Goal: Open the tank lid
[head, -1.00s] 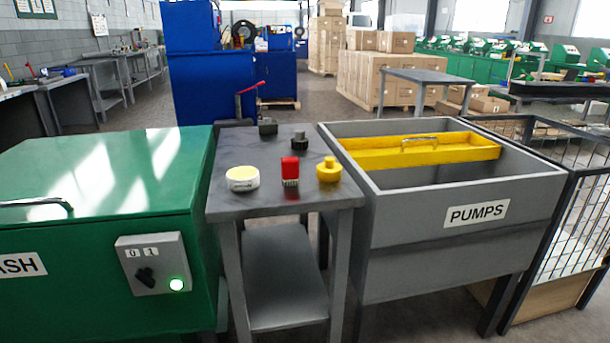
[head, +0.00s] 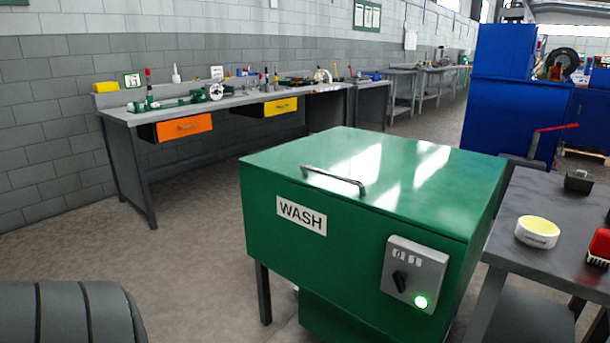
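A green tank labelled WASH (head: 300,240) stands on dark legs in the middle of the head view. Its green lid (head: 415,205) lies flat and shut on top. A metal bar handle (head: 335,180) sits near the front edge of the lid. A grey switch box (head: 412,274) with a 0/1 knob and a lit green lamp is on the tank's front at the right. Neither of my grippers is in view.
A grey side table (head: 560,215) with a yellow-topped tin (head: 537,232) and a red brush (head: 599,247) stands close to the tank's right. A workbench (head: 120,116) with orange and yellow drawers runs along the left wall.

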